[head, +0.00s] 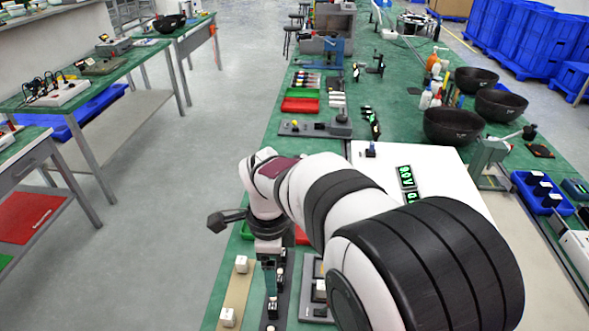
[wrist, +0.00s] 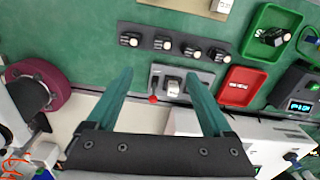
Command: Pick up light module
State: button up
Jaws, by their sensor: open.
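Several small black modules with pale round tops sit in a row on a dark rack strip (wrist: 177,47) in the wrist view. A grey fixture (wrist: 203,78) below it holds a white-topped block (wrist: 173,86) beside a red-knobbed lever. One black module with a pale top (wrist: 272,37) lies in a green tray (wrist: 250,50). I cannot tell which is the light module. My gripper (wrist: 159,75) is open, its two green fingers apart with the fixture seen between them. Nothing is held. In the head view my gripper (head: 270,258) points down above the strip, partly hiding it.
A red tray (wrist: 241,87) lies right of the fixture. White cubes (head: 241,264) stand on a beige board at the bench's left edge. A white panel with lit green displays (head: 408,180) stands right of my arm. Black bowls (head: 455,126) stand farther back.

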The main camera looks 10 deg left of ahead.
aim_at(273, 302)
jog(key=f, duration=1)
jog(key=a+f, duration=0.1)
jog(key=f, duration=0.5)
jog(key=shift+w, duration=0.2)
jog(key=shift+r, duration=0.1)
grip_shut()
